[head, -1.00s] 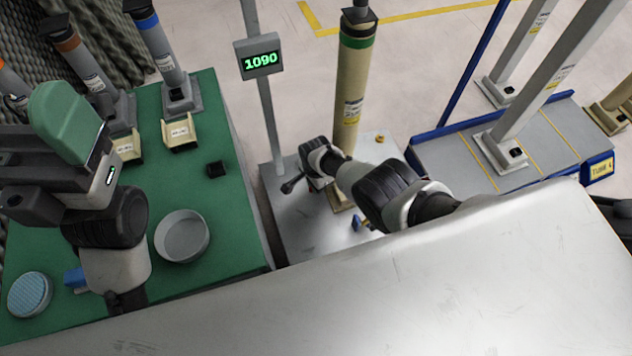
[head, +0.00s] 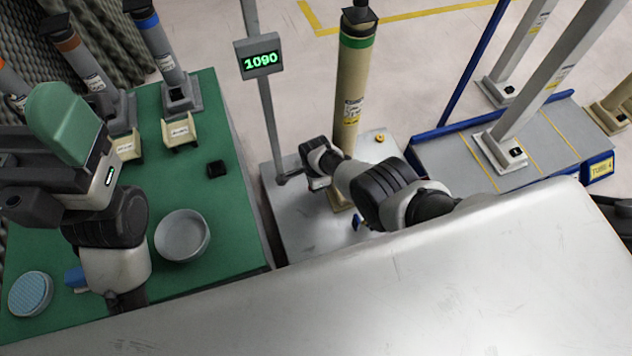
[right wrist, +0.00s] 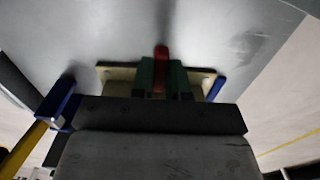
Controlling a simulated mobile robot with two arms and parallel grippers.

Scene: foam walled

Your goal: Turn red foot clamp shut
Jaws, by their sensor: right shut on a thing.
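The red foot clamp's handle (right wrist: 161,52) shows in the right wrist view as a rounded red tip between the green fingers of my right gripper (right wrist: 161,78), which is shut on it. Behind it is a tan foot plate (right wrist: 120,73) on the grey platform. In the head view the tan tube with a green band (head: 352,90) stands upright on this platform; my right arm covers the red clamp and part of the foot. My left gripper (head: 68,122) is raised over the green table, away from the clamp; its finger opening is unclear.
A display post (head: 258,57) reading 1090 stands left of the tube. The green table (head: 225,215) holds a round grey dish (head: 182,236) and tubes in stands. A blue-edged platform (head: 455,160) is at right. Blue pieces (right wrist: 60,95) flank the foot in the wrist view.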

